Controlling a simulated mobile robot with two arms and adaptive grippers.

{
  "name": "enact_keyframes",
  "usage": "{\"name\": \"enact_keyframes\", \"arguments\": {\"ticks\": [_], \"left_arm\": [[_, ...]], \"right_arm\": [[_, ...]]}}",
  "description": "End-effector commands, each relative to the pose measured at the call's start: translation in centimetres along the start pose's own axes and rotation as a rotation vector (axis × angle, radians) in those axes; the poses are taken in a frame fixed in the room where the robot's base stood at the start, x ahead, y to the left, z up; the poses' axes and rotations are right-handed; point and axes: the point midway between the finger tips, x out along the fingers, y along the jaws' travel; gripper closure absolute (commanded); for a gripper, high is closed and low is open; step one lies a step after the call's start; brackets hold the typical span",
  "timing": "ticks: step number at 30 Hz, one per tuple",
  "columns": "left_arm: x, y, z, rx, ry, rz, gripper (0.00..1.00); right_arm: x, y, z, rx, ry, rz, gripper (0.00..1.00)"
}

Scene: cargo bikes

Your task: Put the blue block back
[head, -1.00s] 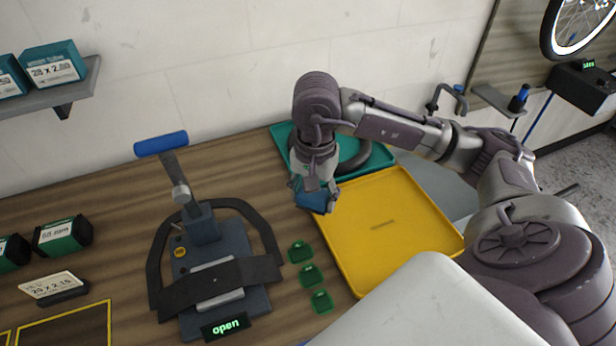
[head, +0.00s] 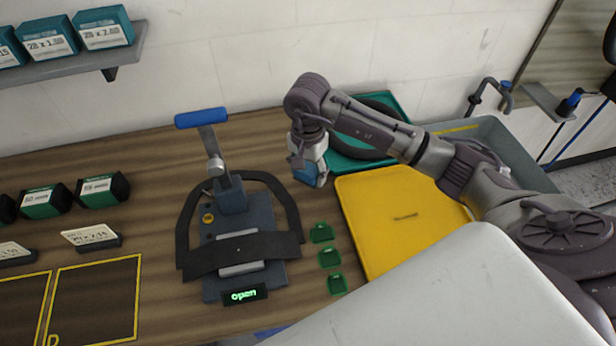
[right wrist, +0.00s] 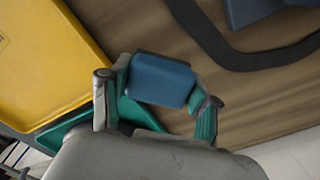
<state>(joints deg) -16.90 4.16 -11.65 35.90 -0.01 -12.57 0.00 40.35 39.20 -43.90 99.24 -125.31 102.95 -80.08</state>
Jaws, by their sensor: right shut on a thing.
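The blue block (head: 307,174) is held in my right gripper (head: 311,168), above the wooden bench, between the lever press and the yellow tray. The right wrist view also shows the blue block (right wrist: 160,80) between the two fingers of my right gripper (right wrist: 160,92), which is shut on it. In the head view the gripper partly covers the block. My left gripper is not in view.
A press (head: 230,196) with a blue handle and a sign reading "open" stands left of the gripper. A yellow tray (head: 400,215) and a teal tray (head: 350,164) lie to the right. Several green tags (head: 329,258) lie between. A shelf (head: 90,63) holds teal boxes.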

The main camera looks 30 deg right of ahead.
Motion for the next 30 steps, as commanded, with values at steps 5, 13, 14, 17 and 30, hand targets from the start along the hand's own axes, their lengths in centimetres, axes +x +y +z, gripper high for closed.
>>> {"name": "enact_keyframes", "arguments": {"ticks": [5,13,14,17,30], "left_arm": [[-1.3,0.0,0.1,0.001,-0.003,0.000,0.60],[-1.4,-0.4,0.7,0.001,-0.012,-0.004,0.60],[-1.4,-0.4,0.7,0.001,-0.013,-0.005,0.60],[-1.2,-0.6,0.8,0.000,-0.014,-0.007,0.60],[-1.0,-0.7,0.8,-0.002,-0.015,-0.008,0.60]], "right_arm": [[2.5,0.1,0.1,0.002,-0.004,0.004,0.66],[3.7,0.1,0.0,0.000,0.000,0.000,0.66],[3.7,0.1,0.0,0.000,0.000,0.000,0.66],[3.8,0.1,0.0,0.000,0.000,0.000,0.66],[4.0,0.1,0.0,0.000,-0.001,0.001,0.13]]}}
